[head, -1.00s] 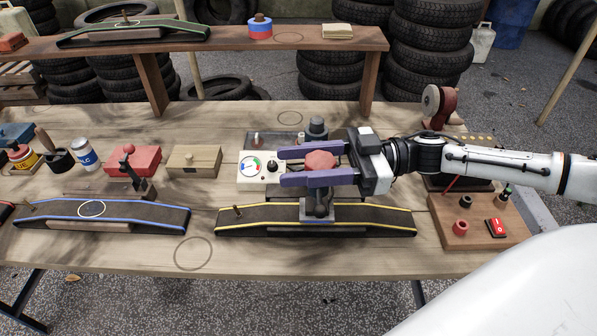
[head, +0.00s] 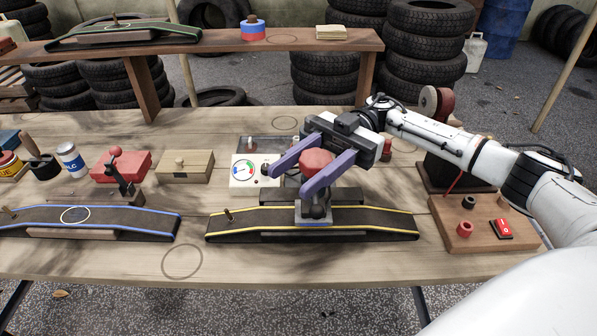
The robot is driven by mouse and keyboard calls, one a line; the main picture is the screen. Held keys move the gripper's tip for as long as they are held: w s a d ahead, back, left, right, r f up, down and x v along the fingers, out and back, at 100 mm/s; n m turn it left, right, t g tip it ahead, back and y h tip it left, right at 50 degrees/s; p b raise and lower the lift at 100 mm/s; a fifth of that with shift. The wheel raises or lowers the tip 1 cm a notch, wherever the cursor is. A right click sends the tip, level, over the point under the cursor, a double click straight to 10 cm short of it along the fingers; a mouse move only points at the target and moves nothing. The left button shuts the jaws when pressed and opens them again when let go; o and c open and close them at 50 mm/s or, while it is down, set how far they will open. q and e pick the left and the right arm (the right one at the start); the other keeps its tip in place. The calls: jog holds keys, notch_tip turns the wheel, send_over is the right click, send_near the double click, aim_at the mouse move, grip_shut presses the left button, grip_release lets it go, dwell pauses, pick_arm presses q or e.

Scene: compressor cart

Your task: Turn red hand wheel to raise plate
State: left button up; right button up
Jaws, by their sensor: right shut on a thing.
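The red hand wheel (head: 317,161) sits between the two purple fingers of my right gripper (head: 294,182). The gripper is shut on the wheel, with a finger along each side and its body behind it, reaching from the back right. Below the wheel is a grey block (head: 313,213) with a dark round fitting, at the middle of a dark yellow-edged ramp (head: 370,222). A dark flat part behind the block is partly hidden by the gripper, and I cannot tell whether it is the plate. My left gripper is not in view.
A white gauge box (head: 243,181) stands close left of the fingers. A wooden block with a red switch (head: 503,228) is at the right. Left are a blue-edged ramp (head: 128,221), a red box (head: 121,166) and a wooden box (head: 185,166). The front table strip is mostly clear.

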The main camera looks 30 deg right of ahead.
jog(key=shift+s, duration=0.1)
dwell(0.4)
jog(key=o, duration=1.1)
jog(key=shift+a, duration=0.1)
jog(key=b+v, duration=0.6)
jog(key=v, duration=0.4)
jog(key=shift+r, duration=0.1)
